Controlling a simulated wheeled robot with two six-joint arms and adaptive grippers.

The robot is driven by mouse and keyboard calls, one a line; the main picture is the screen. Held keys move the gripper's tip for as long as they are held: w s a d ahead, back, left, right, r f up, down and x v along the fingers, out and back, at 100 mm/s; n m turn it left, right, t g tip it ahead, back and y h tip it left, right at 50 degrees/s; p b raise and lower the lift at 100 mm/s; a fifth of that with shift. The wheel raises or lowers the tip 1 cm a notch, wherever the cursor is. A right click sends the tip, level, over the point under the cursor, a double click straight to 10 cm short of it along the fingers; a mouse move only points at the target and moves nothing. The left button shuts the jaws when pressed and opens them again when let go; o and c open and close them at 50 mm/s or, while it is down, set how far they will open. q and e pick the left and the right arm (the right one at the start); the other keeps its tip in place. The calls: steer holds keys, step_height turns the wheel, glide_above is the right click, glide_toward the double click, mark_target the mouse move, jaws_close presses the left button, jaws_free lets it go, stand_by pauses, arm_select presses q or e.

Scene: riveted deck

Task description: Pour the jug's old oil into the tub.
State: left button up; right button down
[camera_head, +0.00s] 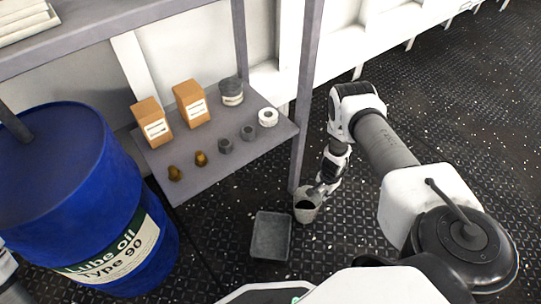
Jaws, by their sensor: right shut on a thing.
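The jug (305,214) is a small pale grey vessel with a dark opening, just right of the tub. My right gripper (317,192) is shut on its upper right side; the fingertips are small and partly hidden. The jug looks close to upright. I cannot tell whether it touches the floor. The tub (271,236) is a shallow grey rectangular tray on the deck, left of the jug and apart from it. Its inside looks grey, with no oil that I can make out. My left gripper is out of view; only a bit of my left arm shows at the left edge.
A large blue lube oil drum (75,190) stands at the left. A grey shelf (220,150) holds cartons, a tin, a white roll and small metal parts; its post (305,100) rises behind the jug. The deck (470,110) at the right is clear.

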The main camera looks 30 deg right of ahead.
mark_target(321, 189)
steer(key=shift+a+r+h+b, duration=0.45)
steer(key=shift+h+b, duration=0.35)
steer(key=shift+b, duration=2.05)
steer(key=r, duration=0.2)
steer(key=a+r+h+p, duration=0.1)
steer(key=r, duration=0.1)
steer(key=r+h+p, duration=0.1)
steer(key=r, duration=0.1)
steer(key=shift+s+a+r, duration=0.15)
steer(key=shift+s+r, duration=0.05)
steer(key=shift+r, duration=0.2)
steer(key=shift+a+f+h, duration=0.1)
steer(key=shift+a+h, duration=0.1)
steer(key=shift+h, duration=0.2)
steer(key=a+r+h+b, duration=0.2)
steer(key=a+r+h, duration=0.2)
steer(key=shift+s+r+t+h, duration=0.2)
steer(key=shift+r+t+h, duration=0.1)
steer(key=shift+r+h, duration=0.1)
steer(key=shift+s+a+r+h+b, duration=0.1)
steer(key=shift+a+r+h+b, duration=0.3)
steer(key=shift+h+b, duration=0.45)
steer(key=shift+a+r, duration=0.2)
steer(key=shift+a, duration=0.05)
steer(key=shift+a+r+h+p, duration=0.35)
steer(key=shift+a+r+h, duration=0.2)
steer(key=shift+r+h, duration=0.25)
